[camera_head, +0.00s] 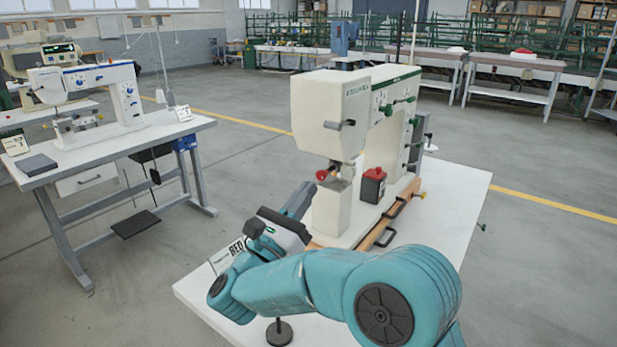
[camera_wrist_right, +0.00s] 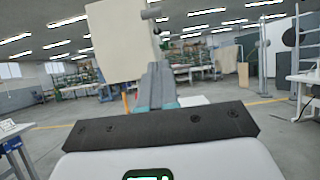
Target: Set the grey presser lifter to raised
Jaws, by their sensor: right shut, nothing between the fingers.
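The white eyelet press (camera_head: 330,108) stands on a white table. The grey presser lifter (camera_head: 341,124) is a short lever on the front of its head, lying about level in the head view. A grey lever end that looks like the lifter also shows at the top of the right wrist view (camera_wrist_right: 151,13), beyond the fingers. My right gripper (camera_head: 303,196) is shut and empty. It is left of the press column, lower than the lifter and apart from it. Its closed fingers show in the right wrist view (camera_wrist_right: 157,70). My left gripper is out of view.
A red knob (camera_head: 322,175) sits under the press head, and a red-topped black container (camera_head: 373,186) stands beside the column. A sign (camera_head: 228,253) stands on the white table (camera_head: 455,195), partly behind my arm. Another sewing station is at left.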

